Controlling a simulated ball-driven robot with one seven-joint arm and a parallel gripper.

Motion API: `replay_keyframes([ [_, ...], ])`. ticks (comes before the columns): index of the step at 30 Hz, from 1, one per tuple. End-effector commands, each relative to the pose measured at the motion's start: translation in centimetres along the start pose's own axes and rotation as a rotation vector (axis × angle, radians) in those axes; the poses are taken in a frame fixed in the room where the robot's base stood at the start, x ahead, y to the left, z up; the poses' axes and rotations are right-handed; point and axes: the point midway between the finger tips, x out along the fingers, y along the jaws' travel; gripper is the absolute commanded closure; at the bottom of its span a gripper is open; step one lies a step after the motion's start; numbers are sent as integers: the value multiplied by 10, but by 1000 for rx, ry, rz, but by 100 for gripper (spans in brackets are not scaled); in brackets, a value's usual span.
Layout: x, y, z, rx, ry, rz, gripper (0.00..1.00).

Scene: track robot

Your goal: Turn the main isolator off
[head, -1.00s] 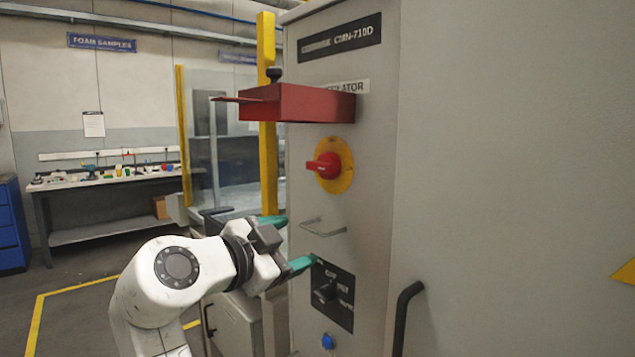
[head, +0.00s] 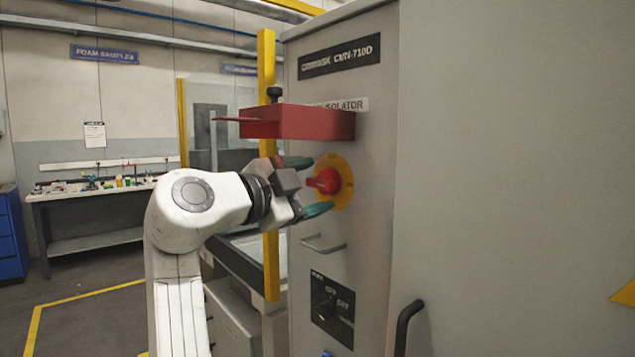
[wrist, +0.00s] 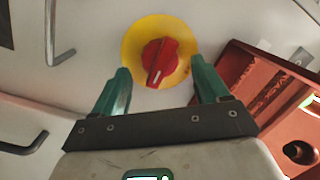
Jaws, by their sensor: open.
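The main isolator is a red rotary knob (head: 326,181) on a round yellow plate (head: 344,190), on the grey cabinet front under a label ending in "ISOLATOR" (head: 345,105). My gripper (head: 305,186) is open, its green fingers pointing at the knob, one above and one below it. In the wrist view the red knob (wrist: 160,62) lies ahead of and between the two fingertips (wrist: 158,82), with a white mark on its grip bar. The fingers do not appear to touch the knob.
A red box-like cover (head: 300,122) juts out just above the knob and my gripper. A black door handle (head: 406,325) is at lower right. A yellow post (head: 268,80) stands to the left.

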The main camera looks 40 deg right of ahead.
Motion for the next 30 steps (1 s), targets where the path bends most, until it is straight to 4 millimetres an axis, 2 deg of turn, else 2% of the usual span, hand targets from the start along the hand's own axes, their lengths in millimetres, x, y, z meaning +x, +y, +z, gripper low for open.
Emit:
replay_keyframes([
  [6,19,0,0,0,0,0,26],
  [16,21,0,0,0,-1,0,27],
  [30,21,0,0,0,-1,0,72],
])
